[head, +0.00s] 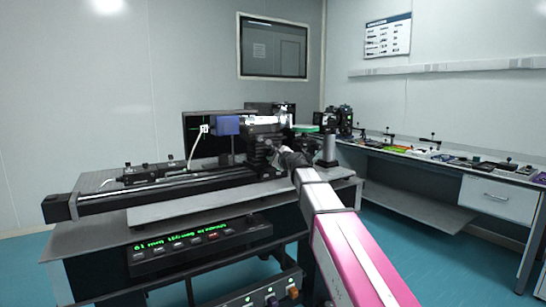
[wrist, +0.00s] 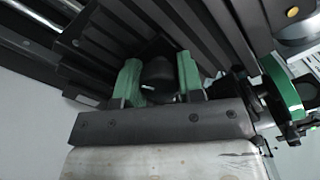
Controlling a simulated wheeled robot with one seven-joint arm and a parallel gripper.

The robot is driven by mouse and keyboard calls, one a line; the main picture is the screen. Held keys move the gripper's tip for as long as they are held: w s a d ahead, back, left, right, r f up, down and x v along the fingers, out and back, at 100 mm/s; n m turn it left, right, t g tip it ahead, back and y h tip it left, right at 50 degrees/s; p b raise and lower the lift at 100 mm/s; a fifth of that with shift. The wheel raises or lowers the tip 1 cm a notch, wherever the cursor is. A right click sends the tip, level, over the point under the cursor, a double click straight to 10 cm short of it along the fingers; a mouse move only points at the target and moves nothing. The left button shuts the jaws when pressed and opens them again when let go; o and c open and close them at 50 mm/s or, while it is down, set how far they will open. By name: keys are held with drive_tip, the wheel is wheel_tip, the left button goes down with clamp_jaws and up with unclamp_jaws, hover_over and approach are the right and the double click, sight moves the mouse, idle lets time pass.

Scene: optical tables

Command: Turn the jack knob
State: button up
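The jack knob (wrist: 158,72) is a dark rounded knob in the wrist view, at the upper middle. My gripper (wrist: 160,80) has two green fingers, one on each side of the knob, standing apart with the knob between them. I cannot tell whether both fingers press on it. In the head view my gripper (head: 283,152) is at the black stage assembly (head: 262,136) on the optical table; the knob is hidden there behind my arm.
A green-rimmed wheel (wrist: 283,88) is close to the right of my gripper in the wrist view. A long black rail (head: 165,187) runs left along the table. A blue-violet block (head: 228,125) stands behind the rail. A bench (head: 490,196) with small parts is at the right.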

drive_tip(key=shift+n, duration=0.3)
drive_tip(key=o, duration=0.7)
drive_tip(key=shift+c, duration=0.2)
drive_tip(key=shift+s, duration=0.15)
drive_tip(key=v, duration=1)
drive_tip(key=shift+s+d, duration=0.25)
drive_tip(key=shift+d, duration=0.05)
